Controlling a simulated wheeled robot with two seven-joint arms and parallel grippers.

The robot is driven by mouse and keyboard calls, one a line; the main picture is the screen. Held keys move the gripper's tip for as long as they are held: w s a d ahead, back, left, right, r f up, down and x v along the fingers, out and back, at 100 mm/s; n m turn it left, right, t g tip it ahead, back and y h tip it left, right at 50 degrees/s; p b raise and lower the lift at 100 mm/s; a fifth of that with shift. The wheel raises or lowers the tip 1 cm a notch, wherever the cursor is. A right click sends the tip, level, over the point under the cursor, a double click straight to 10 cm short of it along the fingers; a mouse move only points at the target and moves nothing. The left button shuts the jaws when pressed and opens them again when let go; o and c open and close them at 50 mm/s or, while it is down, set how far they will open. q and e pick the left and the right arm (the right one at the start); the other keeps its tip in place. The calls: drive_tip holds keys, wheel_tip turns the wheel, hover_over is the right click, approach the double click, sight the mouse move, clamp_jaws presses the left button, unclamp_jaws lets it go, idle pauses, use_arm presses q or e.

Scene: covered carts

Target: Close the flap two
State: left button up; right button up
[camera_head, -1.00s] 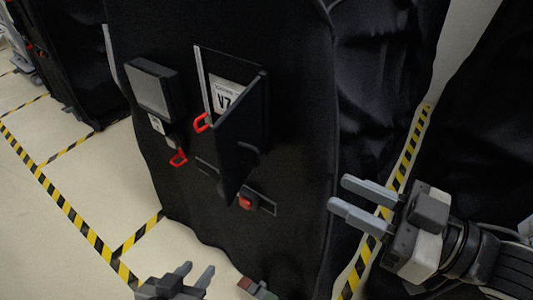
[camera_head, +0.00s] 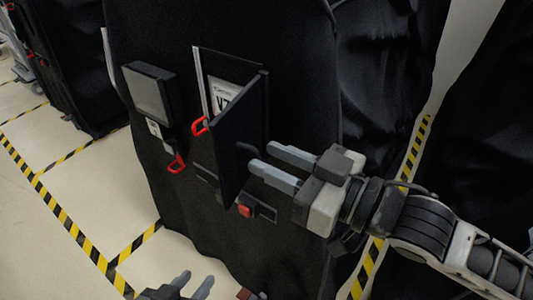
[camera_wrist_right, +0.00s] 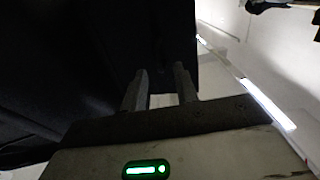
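The flap (camera_head: 242,135) is a black panel on the front of the black covered cart. It stands swung open, sticking out from the cart, with a white label (camera_head: 224,92) partly showing behind it. My right gripper (camera_head: 261,157) is just right of the flap, its two grey fingers apart and pointing at the flap's outer side. I cannot tell whether they touch it. In the right wrist view the fingers (camera_wrist_right: 160,72) are apart with nothing between them, before a dark surface. My left gripper (camera_head: 198,277) is low at the bottom edge, fingers apart and empty.
Left of the flap is a second, closed black box with a grey face (camera_head: 149,92). Red clips (camera_head: 175,163) hang by it, and a red buckle (camera_head: 245,210) sits below the flap. Another covered cart (camera_head: 70,60) stands at the left. The floor has yellow-black tape.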

drive_tip(key=shift+x, duration=0.9)
drive_tip(key=shift+c, duration=0.3)
clamp_jaws()
